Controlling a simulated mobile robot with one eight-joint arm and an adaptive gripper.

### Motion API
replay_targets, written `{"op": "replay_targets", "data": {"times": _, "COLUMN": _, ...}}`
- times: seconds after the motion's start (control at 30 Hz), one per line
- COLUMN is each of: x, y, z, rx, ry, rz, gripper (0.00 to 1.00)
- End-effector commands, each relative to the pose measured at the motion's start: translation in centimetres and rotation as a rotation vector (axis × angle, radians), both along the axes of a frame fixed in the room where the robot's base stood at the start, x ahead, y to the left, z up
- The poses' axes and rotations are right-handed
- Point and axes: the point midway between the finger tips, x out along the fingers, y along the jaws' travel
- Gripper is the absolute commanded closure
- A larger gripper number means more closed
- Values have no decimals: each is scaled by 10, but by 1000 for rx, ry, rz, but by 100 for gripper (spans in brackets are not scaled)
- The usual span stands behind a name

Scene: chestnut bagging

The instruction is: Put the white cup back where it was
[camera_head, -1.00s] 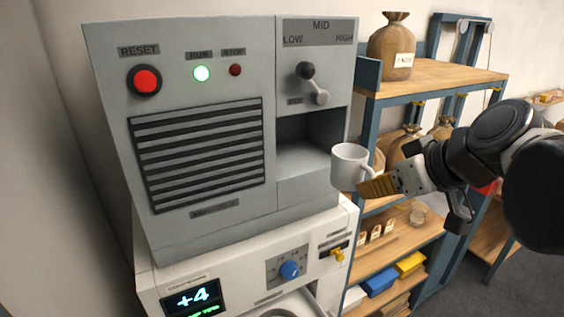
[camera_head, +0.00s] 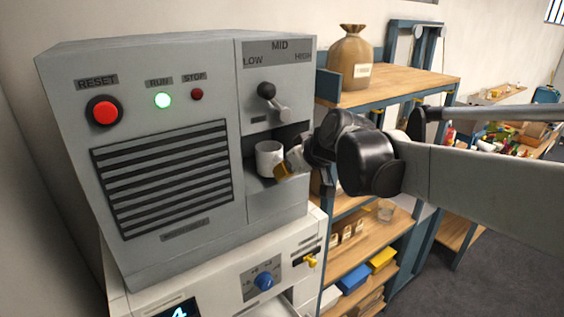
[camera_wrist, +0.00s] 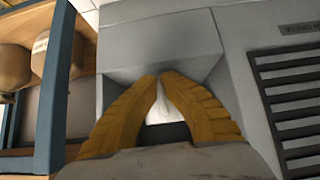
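The white cup (camera_head: 267,157) is upright in the recess of the grey machine, below the lever. My gripper (camera_head: 283,171) is at its right side, with yellow fingers at the handle side. In the wrist view my gripper's yellow fingers (camera_wrist: 159,80) nearly meet at the tips, with a whitish patch between them. The fingers appear shut on the cup's handle, though the handle itself is mostly hidden. I cannot tell whether the cup's base touches the recess floor.
The recess walls are close around the cup. A wooden shelf (camera_head: 408,83) with a sack (camera_head: 351,58) stands to the right.

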Motion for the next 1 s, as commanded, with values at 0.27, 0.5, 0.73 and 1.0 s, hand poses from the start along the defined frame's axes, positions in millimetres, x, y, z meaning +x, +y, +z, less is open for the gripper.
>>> {"op": "replay_targets", "data": {"times": 0.27, "x": 0, "y": 0, "z": -8, "rx": 0, "ry": 0, "rz": 0, "gripper": 100}}
{"op": "replay_targets", "data": {"times": 0.5, "x": 0, "y": 0, "z": -12, "rx": 0, "ry": 0, "rz": 0, "gripper": 85}}
{"op": "replay_targets", "data": {"times": 0.73, "x": 0, "y": 0, "z": -11, "rx": 0, "ry": 0, "rz": 0, "gripper": 73}}
{"op": "replay_targets", "data": {"times": 1.0, "x": -7, "y": -5, "z": -1, "rx": 1, "ry": 0, "rz": -2, "gripper": 73}}
